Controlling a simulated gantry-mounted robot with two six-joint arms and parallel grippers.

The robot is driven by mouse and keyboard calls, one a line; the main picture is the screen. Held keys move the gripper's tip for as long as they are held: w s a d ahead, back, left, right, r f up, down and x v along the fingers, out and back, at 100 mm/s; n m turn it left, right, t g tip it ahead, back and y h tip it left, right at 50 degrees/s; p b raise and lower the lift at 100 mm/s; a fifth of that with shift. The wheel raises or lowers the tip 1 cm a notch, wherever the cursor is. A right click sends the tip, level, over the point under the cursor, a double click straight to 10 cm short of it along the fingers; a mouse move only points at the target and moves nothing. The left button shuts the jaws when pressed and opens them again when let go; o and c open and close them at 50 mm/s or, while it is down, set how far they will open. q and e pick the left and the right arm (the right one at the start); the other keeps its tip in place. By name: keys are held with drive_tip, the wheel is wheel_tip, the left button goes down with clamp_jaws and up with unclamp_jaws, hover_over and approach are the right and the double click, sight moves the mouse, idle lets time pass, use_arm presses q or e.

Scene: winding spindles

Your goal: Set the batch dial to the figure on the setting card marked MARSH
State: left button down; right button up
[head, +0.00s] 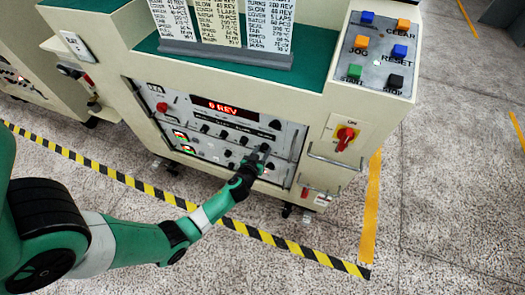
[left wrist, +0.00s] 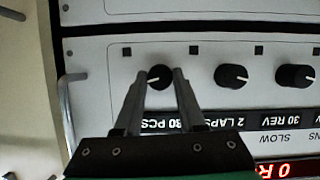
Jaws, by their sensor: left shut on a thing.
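My left gripper (head: 264,150) reaches the right part of the machine's front panel in the head view. In the left wrist view the two fingers of my left gripper (left wrist: 160,76) are shut on a black knob (left wrist: 159,77) with a white pointer line. The readout strip (left wrist: 190,122) shows upside down and reads 30 PCS near this knob, then 2 LAPS and 30 REV. Setting cards (head: 266,25) stand on the machine top. Their upper ends are cut off, so I cannot tell which is marked MARSH. My right gripper is not in view.
A red display (head: 223,107) reads 0 REV. More black knobs (left wrist: 231,77) sit beside the held one. A handle bar (left wrist: 68,115) borders the panel. A red and yellow switch (head: 346,137) and a button box (head: 376,62) are to the right.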

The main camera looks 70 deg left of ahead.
use_arm(q)
drive_tip(key=shift+f+n, duration=0.1)
drive_tip(key=shift+n, duration=0.2)
drive_tip(key=shift+s, duration=0.1)
drive_tip(key=shift+n+t+h, duration=0.5)
drive_tip(key=shift+n, duration=0.3)
drive_tip(key=shift+a+n, duration=0.1)
drive_tip(key=shift+n, duration=0.3)
drive_tip(key=shift+n+t+h+p, duration=0.3)
drive_tip(key=shift+n+t+p, duration=0.3)
drive_tip(key=shift+p, duration=0.35)
drive_tip(key=c, duration=0.5)
unclamp_jaws()
